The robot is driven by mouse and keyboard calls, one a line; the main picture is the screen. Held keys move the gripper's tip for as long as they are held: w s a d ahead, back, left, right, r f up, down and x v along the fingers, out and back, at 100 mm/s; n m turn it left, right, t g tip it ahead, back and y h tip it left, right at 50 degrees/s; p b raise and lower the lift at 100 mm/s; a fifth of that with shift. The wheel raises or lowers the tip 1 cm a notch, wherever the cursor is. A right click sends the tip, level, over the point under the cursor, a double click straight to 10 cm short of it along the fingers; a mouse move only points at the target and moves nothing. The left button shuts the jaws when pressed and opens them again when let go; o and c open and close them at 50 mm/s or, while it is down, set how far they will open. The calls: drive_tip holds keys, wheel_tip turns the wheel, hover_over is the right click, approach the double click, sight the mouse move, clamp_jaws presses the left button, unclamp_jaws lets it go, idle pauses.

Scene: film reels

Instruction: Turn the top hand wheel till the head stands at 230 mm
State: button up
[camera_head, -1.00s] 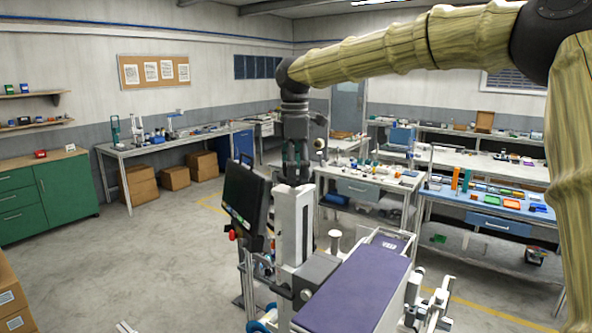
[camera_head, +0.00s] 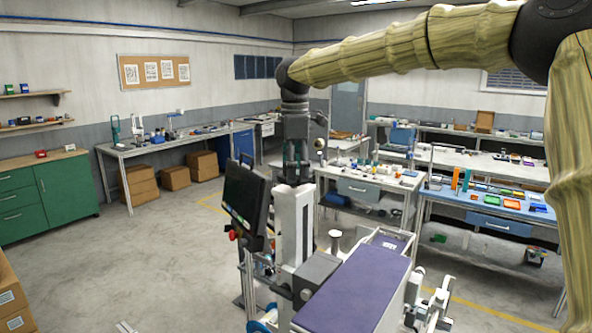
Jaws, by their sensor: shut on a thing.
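The machine's white column (camera_head: 294,225) stands upright at the centre of the view. My gripper (camera_head: 297,177) points down onto the top of this column and is shut there. The top hand wheel is mostly hidden between and under the fingers, so I cannot make out its rim or its angle. The grey head (camera_head: 318,270) sits low on the column's right side. No scale reading in millimetres can be made out from here.
A dark monitor (camera_head: 243,203) stands close on the column's left. A purple-topped bed (camera_head: 355,290) extends at the front right. Workbenches with small items, such as the blue-topped one (camera_head: 478,215), stand behind. The floor at left (camera_head: 150,260) is clear.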

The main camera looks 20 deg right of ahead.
drive_tip(key=shift+r, duration=0.25)
drive_tip(key=o, duration=0.8)
drive_tip(key=shift+o, duration=1.2)
drive_tip(key=shift+w+f, duration=0.1)
drive_tip(key=shift+f, duration=0.05)
wheel_tip(320, 180, up, 12)
drive_tip(key=shift+d, duration=0.1)
